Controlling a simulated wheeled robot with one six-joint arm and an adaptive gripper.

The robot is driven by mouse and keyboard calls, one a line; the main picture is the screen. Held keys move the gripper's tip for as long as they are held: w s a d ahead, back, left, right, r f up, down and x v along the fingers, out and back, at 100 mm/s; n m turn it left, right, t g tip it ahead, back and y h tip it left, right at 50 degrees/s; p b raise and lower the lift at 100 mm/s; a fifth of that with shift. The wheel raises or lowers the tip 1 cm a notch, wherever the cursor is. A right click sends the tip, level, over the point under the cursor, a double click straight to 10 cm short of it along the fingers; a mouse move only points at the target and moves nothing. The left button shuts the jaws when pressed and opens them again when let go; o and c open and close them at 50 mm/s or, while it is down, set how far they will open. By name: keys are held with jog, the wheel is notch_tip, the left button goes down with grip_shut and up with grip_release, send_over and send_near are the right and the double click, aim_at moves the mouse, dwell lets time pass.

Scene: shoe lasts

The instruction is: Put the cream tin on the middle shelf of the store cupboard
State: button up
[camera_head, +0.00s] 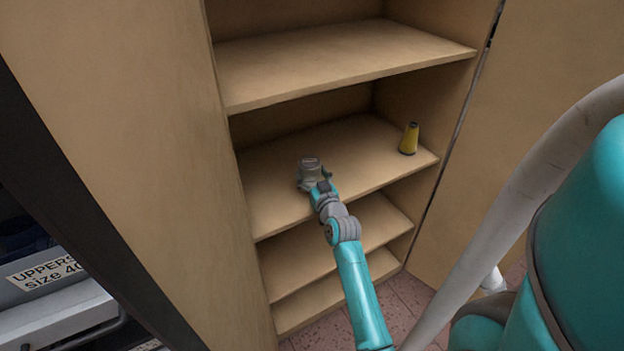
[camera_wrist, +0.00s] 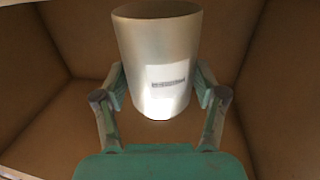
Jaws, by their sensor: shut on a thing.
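The cream tin (camera_wrist: 155,50) is a pale cylinder with a small dark label mark, upright between my fingers in the wrist view. My gripper (camera_wrist: 160,95) is shut on it, one finger on each side. In the head view my gripper (camera_head: 314,178) reaches into the store cupboard (camera_head: 150,130), over the left part of the middle shelf (camera_head: 270,200). The tin (camera_head: 310,164) looks small and greyish there. I cannot tell whether its base touches the shelf.
An empty shelf (camera_head: 340,62) is above and lower shelves (camera_head: 330,246) are below. The cupboard's sides bound the space. A box labelled "UPPERS size 40" (camera_head: 45,275) is at far left.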

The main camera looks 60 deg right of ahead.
jog(key=shift+f, duration=0.8)
jog(key=shift+f, duration=0.15)
jog(key=o, duration=1.5)
